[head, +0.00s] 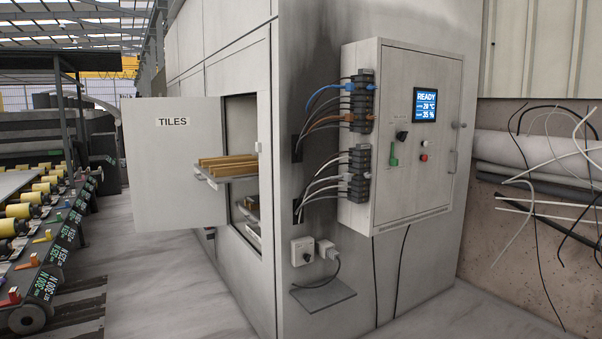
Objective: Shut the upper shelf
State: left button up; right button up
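The upper shelf (214,178) is a thin grey tray that sticks out of the opening in the left side of a large grey cabinet. Several yellow-brown bars (226,167) lie on it. A lower shelf (249,212) shows partly inside the opening below it. The door labelled TILES (172,190) stands wide open to the left of the opening, and part of the upper shelf overlaps it in the picture. Neither of my grippers is in the head view.
A control box (440,160) with a lit READY screen and bundled cables is on the cabinet's front face. A small ledge (323,294) juts out low below a socket. A roller conveyor (45,215) stands at left. Grey floor (150,265) before the door is clear.

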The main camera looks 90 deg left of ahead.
aim_at(216, 171)
jog(key=u, duration=3.4)
jog(key=i+z, duration=0.15)
jog(key=z, duration=0.15)
jog(key=i+j+z, duration=0.1)
jog(key=z, duration=0.2)
jog(key=i+j+z, duration=0.25)
jog(key=i+j, duration=0.35)
jog(key=i, duration=0.2)
jog(key=i+j+z, duration=0.3)
jog(key=i+j, duration=0.4)
jog(key=j, duration=0.1)
